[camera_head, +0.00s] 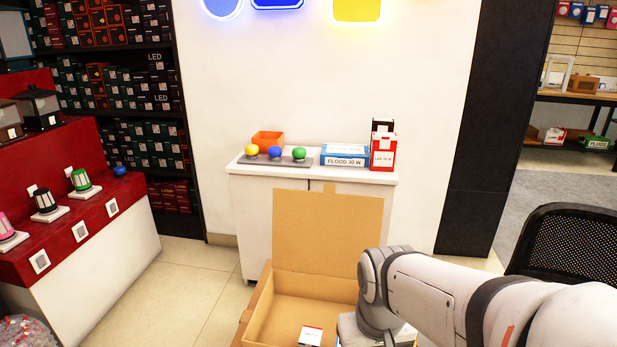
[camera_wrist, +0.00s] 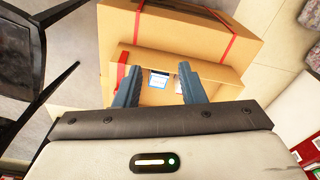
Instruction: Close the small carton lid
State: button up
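An open cardboard carton (camera_head: 283,316) stands low in front of the white cabinet in the head view. Its lid (camera_head: 325,235) stands upright at the back, with a small tab on top. A small white box (camera_head: 310,336) lies inside. In the wrist view my gripper (camera_wrist: 159,70) is open, its two dark fingers apart with nothing held between them. Beyond them is a smaller cardboard carton (camera_wrist: 207,69) with small blue-and-white boxes (camera_wrist: 158,80) showing in its opening. I cannot tell whether the fingers touch the cardboard. In the head view my arm hides the carton's right side.
A larger carton with red straps (camera_wrist: 180,32) is at the top of the wrist view. The white cabinet (camera_head: 255,215) carries coloured bulbs and boxes. A black mesh chair (camera_head: 565,250) is at right, a red display stand (camera_head: 60,235) at left. Floor tiles (camera_head: 175,295) between are clear.

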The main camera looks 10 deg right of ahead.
jog(key=shift+o, duration=0.2)
jog(key=shift+a, duration=0.15)
jog(key=shift+o, duration=0.8)
jog(key=shift+w+r, duration=0.15)
jog(key=shift+r, duration=0.1)
jog(key=shift+o, duration=0.8)
jog(key=w+d+r+p, duration=0.1)
jog(key=w+r+p, duration=0.4)
jog(key=w, duration=0.1)
jog(key=shift+d+r, duration=0.25)
jog(key=shift+d, duration=0.05)
notch_tip(320, 180, up, 10)
jog(key=f+m+t+h+p, duration=0.1)
jog(key=m+t+p, duration=0.25)
jog(key=p, duration=2.35)
send_over(329, 188)
jog(key=s, duration=0.3)
jog(key=x, duration=0.4)
jog(key=p+x, duration=0.1)
jog(key=x, duration=0.2)
jog(key=shift+w+a+r, duration=0.1)
jog(key=shift+a, duration=0.2)
jog(key=shift+c, duration=0.3)
jog(key=shift+g, duration=0.25)
grip_shut()
